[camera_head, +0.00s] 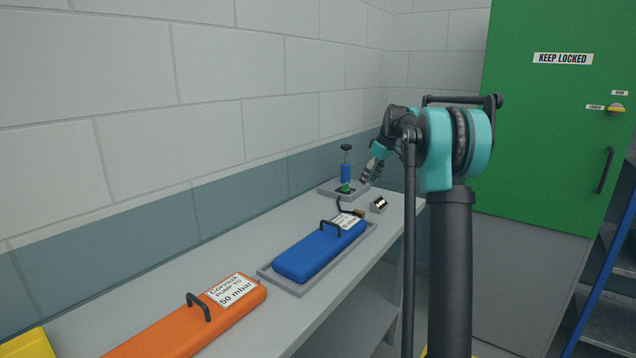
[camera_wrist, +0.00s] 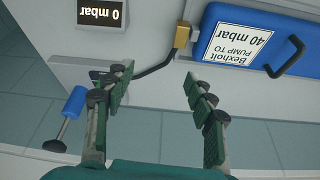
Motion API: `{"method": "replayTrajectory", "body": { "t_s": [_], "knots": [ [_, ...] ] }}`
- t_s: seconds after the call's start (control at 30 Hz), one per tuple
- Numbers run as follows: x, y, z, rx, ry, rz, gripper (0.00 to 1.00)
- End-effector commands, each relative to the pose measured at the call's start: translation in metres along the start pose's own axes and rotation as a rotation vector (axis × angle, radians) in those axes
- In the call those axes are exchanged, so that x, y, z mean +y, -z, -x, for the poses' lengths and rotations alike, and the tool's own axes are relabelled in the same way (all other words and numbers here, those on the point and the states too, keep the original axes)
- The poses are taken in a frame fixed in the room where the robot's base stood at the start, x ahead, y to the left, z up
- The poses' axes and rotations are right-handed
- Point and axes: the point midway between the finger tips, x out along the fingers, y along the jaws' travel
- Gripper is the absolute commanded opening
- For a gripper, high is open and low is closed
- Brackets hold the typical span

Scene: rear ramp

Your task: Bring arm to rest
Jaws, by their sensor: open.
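My gripper (camera_head: 369,170) is at the far end of the bench, in front of the small blue pump (camera_head: 346,173). In the wrist view my gripper (camera_wrist: 160,75) has its two fingers spread apart, with nothing held between them. A dark hose (camera_wrist: 153,71) runs from a brass fitting (camera_wrist: 182,38) towards the left fingertip; I cannot tell whether they touch. The pump (camera_wrist: 70,112) shows left of the fingers. My arm reaches out over the bench, bent at the teal joint.
A blue case (camera_head: 320,252) labelled Bexholt, 40 mbar, lies in a grey tray (camera_head: 287,286). A gauge (camera_wrist: 103,13) reads 0 mbar. An orange case (camera_head: 190,325) lies nearer on the bench (camera_head: 165,277). A wall stands behind; a green door (camera_head: 555,110) is at right.

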Motion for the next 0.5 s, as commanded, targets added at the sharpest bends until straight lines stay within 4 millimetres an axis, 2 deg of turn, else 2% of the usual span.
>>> {"method": "replayTrajectory", "body": {
  "t_s": [0.17,0.27,0.5],
  "knots": [
    [-0.031,-0.027,-0.004,-0.013,-0.028,-0.077,0.55],
    [-0.057,-0.052,-0.009,-0.022,-0.051,-0.142,0.55],
    [-0.137,-0.135,-0.028,-0.035,-0.121,-0.327,0.55]
  ]
}}
